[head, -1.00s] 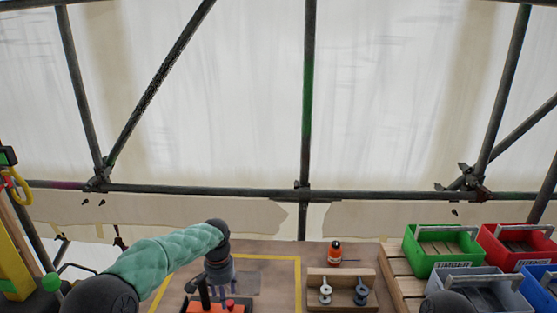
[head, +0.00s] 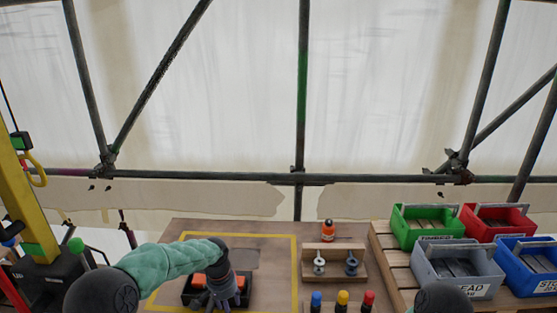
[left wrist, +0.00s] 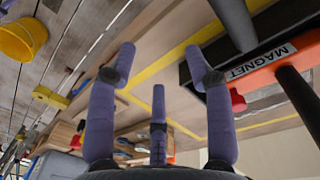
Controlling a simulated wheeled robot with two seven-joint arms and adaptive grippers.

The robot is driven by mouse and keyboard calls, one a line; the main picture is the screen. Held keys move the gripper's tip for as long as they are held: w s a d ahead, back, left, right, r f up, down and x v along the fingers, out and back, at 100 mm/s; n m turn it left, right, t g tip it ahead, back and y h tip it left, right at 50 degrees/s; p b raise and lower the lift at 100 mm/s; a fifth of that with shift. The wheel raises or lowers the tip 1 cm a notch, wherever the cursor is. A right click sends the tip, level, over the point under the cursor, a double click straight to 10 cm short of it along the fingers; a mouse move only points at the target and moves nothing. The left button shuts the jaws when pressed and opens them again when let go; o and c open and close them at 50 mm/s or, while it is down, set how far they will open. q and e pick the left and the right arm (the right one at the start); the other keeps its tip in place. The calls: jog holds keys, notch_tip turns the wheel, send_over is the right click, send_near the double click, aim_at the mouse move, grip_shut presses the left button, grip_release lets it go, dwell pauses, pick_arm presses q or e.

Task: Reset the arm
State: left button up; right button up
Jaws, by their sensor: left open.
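My left gripper (head: 229,301) has purple fingers and hangs over the table at the front edge of a black tray. The fingers stand apart and empty in the left wrist view (left wrist: 160,70). An orange tool (head: 197,281) lies in the black tray (head: 190,298), partly hidden by my gripper. In the left wrist view the orange body with the label MAGNET (left wrist: 262,72) is beside the fingers, not between them. My right gripper is out of view; only a dark part of my right arm shows at the bottom right of the head view.
A wooden block (head: 336,262) with two metal fittings and an orange bottle (head: 328,230) stand right of the yellow outline. Several coloured-cap bottles (head: 342,298) stand in front. Green (head: 428,236), red, grey and blue bins fill a pallet at right. A yellow stand (head: 22,190) is at left.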

pick_arm(q)
jog(key=s+d+f+n+h, duration=0.1)
jog(key=s+d+f, duration=0.15)
jog(key=f, duration=0.35)
jog(key=s+d+f+h, duration=0.1)
jog(key=s+f, duration=0.3)
jog(key=f, duration=0.1)
jog(key=s+f+n, duration=0.1)
jog(key=s+f, duration=0.3)
jog(key=s, duration=0.3)
jog(key=s+d+f+n, duration=0.1)
jog(key=s+f, duration=0.3)
jog(key=s, duration=0.4)
jog(key=s+d+f+n+h, duration=0.1)
jog(key=s+f+n, duration=0.1)
jog(key=s+f, duration=0.2)
jog(key=s, duration=0.3)
jog(key=shift+s+n+t, duration=0.3)
jog(key=shift+s+n, duration=0.1)
